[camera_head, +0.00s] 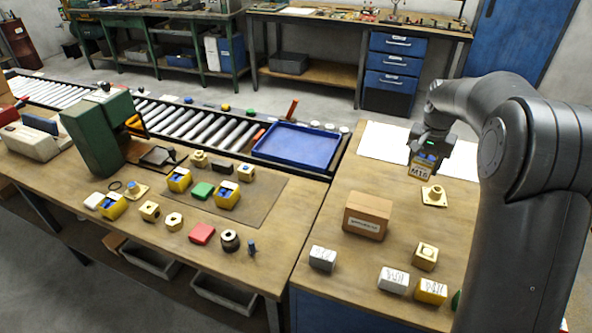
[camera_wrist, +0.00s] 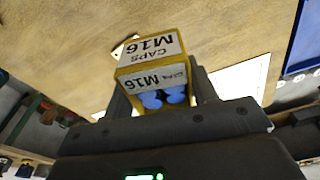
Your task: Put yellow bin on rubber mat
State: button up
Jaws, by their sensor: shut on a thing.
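My gripper (camera_head: 424,158) is shut on a yellow bin (camera_head: 421,171) labelled M16, held above the right-hand table. The wrist view shows the bin (camera_wrist: 152,62) between my fingers (camera_wrist: 160,88), with "CAPS M16" labels and blue caps inside. The rubber mat (camera_head: 268,192) seems to be the dark sheet on the left-hand table. Two other yellow bins with blue contents, one on the left (camera_head: 179,180) and one on the right (camera_head: 227,196), a green block (camera_head: 203,190) and brass parts stand on or along it. The held bin is well to the right of the mat.
A cardboard box (camera_head: 367,216) and labelled blocks (camera_head: 393,280) stand on the right-hand table. A blue tray (camera_head: 297,146) lies behind the left-hand table by the roller conveyor (camera_head: 193,121). A green machine (camera_head: 100,130) stands left of the mat. The mat's right part is bare.

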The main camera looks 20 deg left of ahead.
jog(key=s+a+f+n, duration=0.1)
jog(key=a+f+n, duration=0.1)
jog(key=a, duration=0.6)
jog(key=s+a+f+n, duration=0.1)
jog(key=s+a+f, duration=0.1)
jog(key=a, duration=0.7)
jog(key=n, duration=0.4)
send_over(256, 208)
jog(key=shift+y, duration=0.4)
jog(key=f, duration=1)
jog(key=shift+s+d, duration=0.1)
jog(key=shift+d, duration=0.15)
jog(key=shift+a+f, duration=0.3)
jog(key=shift+f, duration=1.95)
jog(key=o, duration=1)
jog(key=shift+f, duration=0.1)
